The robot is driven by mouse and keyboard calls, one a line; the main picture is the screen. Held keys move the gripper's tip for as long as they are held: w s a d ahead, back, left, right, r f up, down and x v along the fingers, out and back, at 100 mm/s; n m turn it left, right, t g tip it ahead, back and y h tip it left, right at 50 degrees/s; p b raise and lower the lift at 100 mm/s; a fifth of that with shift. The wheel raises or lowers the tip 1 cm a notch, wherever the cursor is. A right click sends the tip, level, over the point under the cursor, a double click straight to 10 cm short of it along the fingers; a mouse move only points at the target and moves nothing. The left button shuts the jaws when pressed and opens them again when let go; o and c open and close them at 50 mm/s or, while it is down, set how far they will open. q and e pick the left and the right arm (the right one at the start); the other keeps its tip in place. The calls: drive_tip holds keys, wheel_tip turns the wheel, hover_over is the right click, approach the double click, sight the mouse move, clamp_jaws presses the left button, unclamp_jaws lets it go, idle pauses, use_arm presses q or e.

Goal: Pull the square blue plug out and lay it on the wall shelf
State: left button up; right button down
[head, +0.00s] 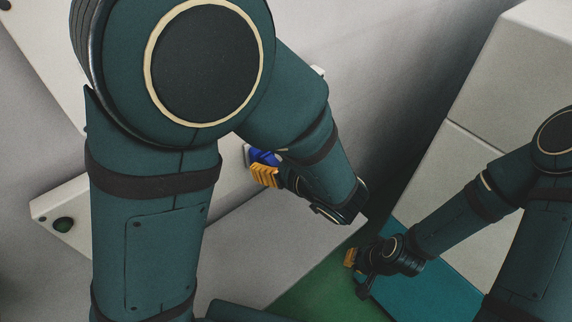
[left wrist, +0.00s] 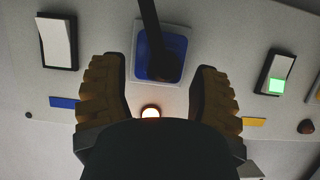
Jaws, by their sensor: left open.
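The square blue plug (left wrist: 143,68) sits in a pale square frame on the wall panel in the left wrist view. A dark bar crosses in front of part of it. In the head view a small piece of the plug (head: 263,157) shows beside my left gripper (head: 266,176); my arm hides much around it. My left gripper (left wrist: 158,70) is open, its two yellow-padded fingers to either side of the plug in the picture, with visible gaps. My right gripper (head: 359,272) is at the lower right, away from the plug; its opening is unclear. I cannot make out the wall shelf for certain.
The panel carries a white rocker switch (left wrist: 58,42), a switch with a green light (left wrist: 275,74), a glowing round lamp (left wrist: 151,112), and blue (left wrist: 63,102) and yellow (left wrist: 254,122) strips. Pale blocks (head: 500,110) stand right.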

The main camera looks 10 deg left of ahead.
use_arm(q)
drive_tip(key=shift+w+a+f, duration=0.2)
drive_tip(key=shift+w+a, duration=0.1)
drive_tip(key=shift+a, duration=0.05)
clamp_jaws()
drive_tip(key=shift+s, duration=0.1)
drive_tip(key=shift+s+d, duration=0.1)
drive_tip(key=shift+d, duration=0.1)
idle(0.6)
drive_tip(key=shift+s+d, duration=0.1)
drive_tip(key=shift+d, duration=0.05)
